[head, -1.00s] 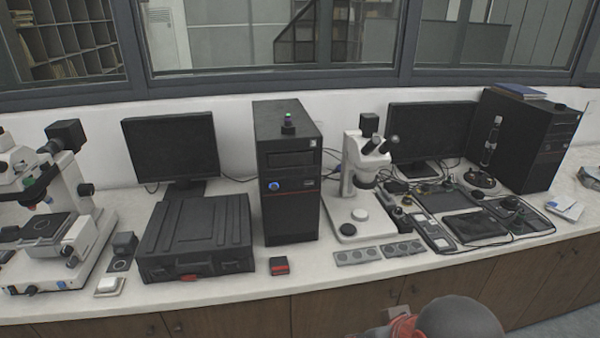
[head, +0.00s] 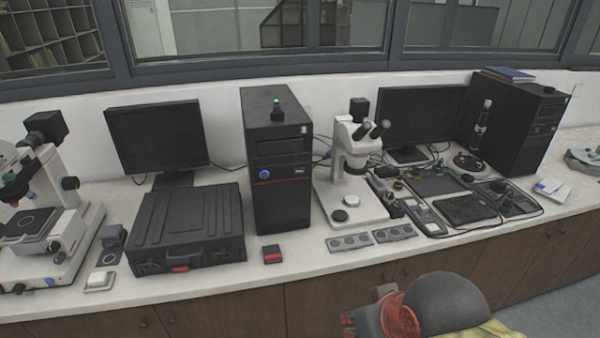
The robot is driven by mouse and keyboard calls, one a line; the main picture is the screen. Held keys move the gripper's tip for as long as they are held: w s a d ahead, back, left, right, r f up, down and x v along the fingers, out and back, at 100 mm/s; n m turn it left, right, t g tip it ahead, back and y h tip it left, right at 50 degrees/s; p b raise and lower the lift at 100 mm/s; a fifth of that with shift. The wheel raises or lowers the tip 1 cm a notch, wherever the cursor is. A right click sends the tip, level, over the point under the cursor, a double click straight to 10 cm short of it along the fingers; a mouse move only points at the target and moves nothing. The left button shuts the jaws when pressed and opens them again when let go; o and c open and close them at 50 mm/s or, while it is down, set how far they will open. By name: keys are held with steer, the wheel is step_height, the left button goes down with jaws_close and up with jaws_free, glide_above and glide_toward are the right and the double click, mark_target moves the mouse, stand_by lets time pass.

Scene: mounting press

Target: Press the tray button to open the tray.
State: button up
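A black computer tower (head: 281,205) stands upright on the counter near the middle. Its front has a drive bay panel (head: 281,146) near the top and a round blue button (head: 264,174) at the left below it. I see no tray sticking out of the tower, and no label tells which control is the tray button. Part of my arm, a grey dome with a red ring, shows at the bottom right, apart from the counter. My gripper's fingers are not visible.
A black case (head: 188,226) lies left of the tower, with a monitor (head: 156,136) behind it. A small red-and-black box (head: 271,254) sits in front of the tower. A white microscope (head: 352,165) stands close on the right. A larger microscope (head: 40,215) is at far left.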

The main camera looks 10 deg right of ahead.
steer(key=c, duration=0.6)
jaws_close()
stand_by(0.8)
